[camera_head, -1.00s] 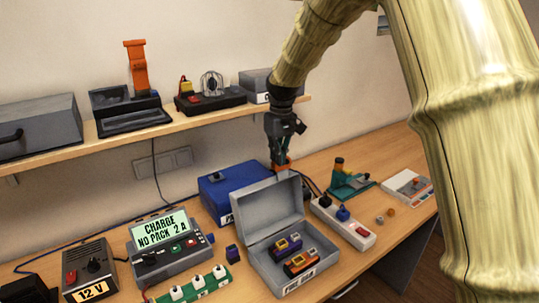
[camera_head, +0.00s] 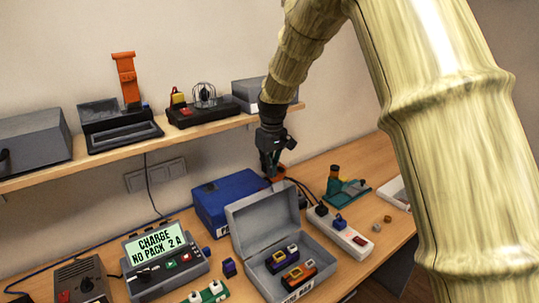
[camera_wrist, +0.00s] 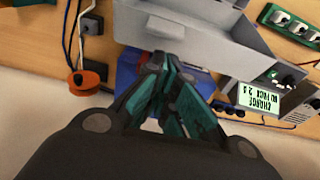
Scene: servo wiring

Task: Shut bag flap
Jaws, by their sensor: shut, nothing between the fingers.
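The bag is a grey box, its flap (camera_head: 262,217) standing open and upright at the back of its body (camera_head: 308,287). My gripper (camera_head: 271,176) is shut and empty, pointing down just behind the flap's upper edge. In the wrist view the shut fingers (camera_wrist: 166,62) are close to the grey flap (camera_wrist: 205,32); I cannot tell whether they touch it.
A blue case (camera_head: 228,200) stands behind the bag. A white power strip (camera_head: 340,232) is at its right, a charger (camera_head: 165,262) at its left. A shelf (camera_head: 180,140) with equipment runs along the wall above. An orange round item (camera_wrist: 88,78) is near my fingers.

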